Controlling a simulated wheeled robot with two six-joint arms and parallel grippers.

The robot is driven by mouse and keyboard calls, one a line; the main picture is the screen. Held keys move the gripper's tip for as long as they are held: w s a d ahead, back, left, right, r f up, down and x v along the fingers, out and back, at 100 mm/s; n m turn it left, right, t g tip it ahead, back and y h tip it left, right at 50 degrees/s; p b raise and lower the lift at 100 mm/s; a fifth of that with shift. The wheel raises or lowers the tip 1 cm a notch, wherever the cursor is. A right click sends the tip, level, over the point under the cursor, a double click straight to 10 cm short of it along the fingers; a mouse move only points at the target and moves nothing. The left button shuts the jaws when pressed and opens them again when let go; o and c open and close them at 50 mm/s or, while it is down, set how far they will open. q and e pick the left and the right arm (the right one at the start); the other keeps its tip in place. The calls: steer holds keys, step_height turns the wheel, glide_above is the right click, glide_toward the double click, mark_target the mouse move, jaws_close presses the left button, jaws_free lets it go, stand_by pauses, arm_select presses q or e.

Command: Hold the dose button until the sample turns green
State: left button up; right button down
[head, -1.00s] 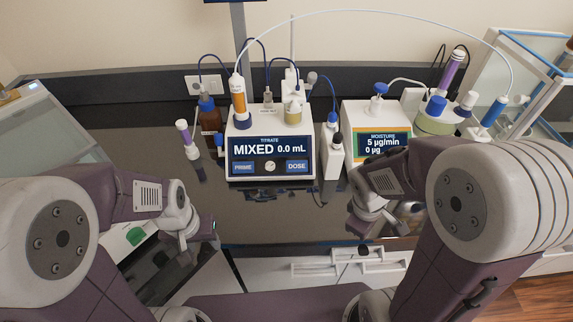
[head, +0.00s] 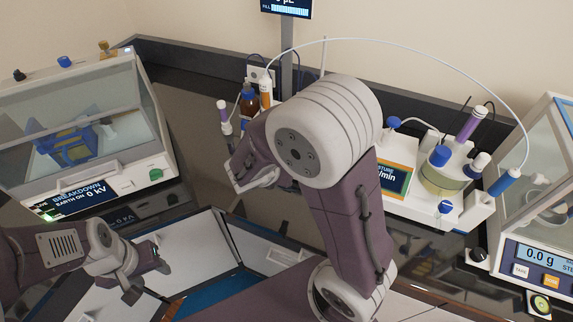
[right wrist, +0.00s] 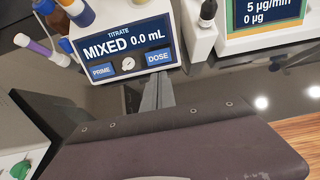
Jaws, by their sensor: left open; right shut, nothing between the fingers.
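The titrator (right wrist: 130,27) reads "MIXED 0.0 mL" in the right wrist view. Its blue DOSE button (right wrist: 158,57) is at the lower right of the panel, with the PRIME button (right wrist: 102,71) to the left. My right gripper (right wrist: 157,82) is shut and empty, its tips just below the DOSE button; I cannot tell whether they touch the panel. In the head view my right arm hides most of the titrator, with the right gripper (head: 258,180) in front of it. The sample cup is hidden. My left gripper (head: 146,278) is open and empty, low at left.
A breakdown tester (head: 85,130) stands at left. A moisture titrator (head: 425,185) stands at right, with a balance (head: 540,250) beyond it.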

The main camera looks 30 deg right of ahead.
steer(key=shift+w+a, duration=0.1)
steer(key=shift+a, duration=0.05)
steer(key=b+x, duration=0.2)
steer(key=x, duration=1.1)
steer(key=shift+b, duration=0.3)
steer(key=shift+w+d+f, duration=0.2)
steer(key=shift+d+f, duration=0.15)
